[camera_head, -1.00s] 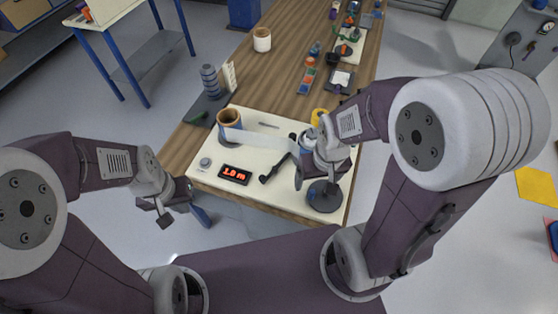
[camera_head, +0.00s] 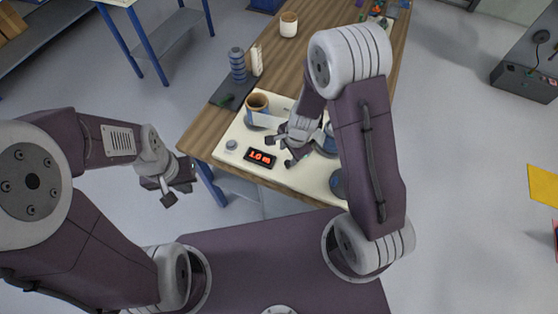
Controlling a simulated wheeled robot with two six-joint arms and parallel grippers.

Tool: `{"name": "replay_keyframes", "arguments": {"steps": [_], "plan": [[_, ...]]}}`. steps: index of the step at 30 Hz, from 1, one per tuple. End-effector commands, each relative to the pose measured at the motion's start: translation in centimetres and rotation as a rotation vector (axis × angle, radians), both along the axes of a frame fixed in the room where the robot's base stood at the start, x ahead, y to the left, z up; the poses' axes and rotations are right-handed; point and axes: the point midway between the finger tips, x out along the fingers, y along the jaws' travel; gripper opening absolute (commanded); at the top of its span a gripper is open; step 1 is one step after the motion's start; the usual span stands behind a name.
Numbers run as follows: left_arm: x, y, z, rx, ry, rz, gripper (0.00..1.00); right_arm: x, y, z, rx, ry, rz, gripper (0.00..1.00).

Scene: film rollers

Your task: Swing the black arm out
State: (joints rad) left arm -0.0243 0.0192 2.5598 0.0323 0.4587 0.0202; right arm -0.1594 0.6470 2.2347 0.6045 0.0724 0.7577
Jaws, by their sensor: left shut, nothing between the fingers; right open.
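The black arm, a small dark lever on the cream board (camera_head: 232,162), is largely hidden behind my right gripper; I cannot tell how it is turned. My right gripper (camera_head: 279,152) is open, low over the board just right of the red "1.0 m" display (camera_head: 262,158). I cannot tell whether its fingers touch the lever. A brown and white film roll (camera_head: 257,102) stands at the back of the board, with a pale strip running right from it. My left gripper (camera_head: 170,198) is shut and empty, off the table's left side above the floor.
A grey knob (camera_head: 231,145) sits at the board's left corner. A dark round disc (camera_head: 337,183) is at the right, partly behind my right arm. A grey-blue stack (camera_head: 238,65) and a white cup-like roll (camera_head: 288,24) stand farther back on the wooden table (camera_head: 268,60).

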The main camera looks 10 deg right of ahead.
Motion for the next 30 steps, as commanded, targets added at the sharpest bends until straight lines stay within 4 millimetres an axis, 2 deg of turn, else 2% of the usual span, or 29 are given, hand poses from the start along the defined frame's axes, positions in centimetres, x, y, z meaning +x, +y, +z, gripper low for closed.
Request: {"name": "replay_keyframes", "arguments": {"steps": [5, 12, 18, 29, 30], "plan": [[0.0, 0.0, -0.2, 0.000, 0.000, -0.001, 0.00, -0.4, 0.3, -0.7, -0.002, 0.012, 0.012, 0.48], [0.0, 0.0, -4.2, 0.000, 0.000, 0.000, 0.00, 0.4, 0.5, -5.7, -0.002, 0.012, 0.014, 0.48], [0.0, 0.0, -6.2, 0.000, 0.000, 0.000, 0.00, 1.0, 0.7, -8.7, -0.003, 0.012, 0.012, 0.48], [0.0, -0.1, -6.4, 0.000, 0.000, 0.000, 0.00, 1.2, 0.8, -9.1, -0.002, 0.011, 0.015, 0.48], [0.0, -0.1, -6.4, 0.000, 0.000, 0.000, 0.00, 1.2, 0.8, -9.1, -0.002, 0.011, 0.015, 0.40]]}}
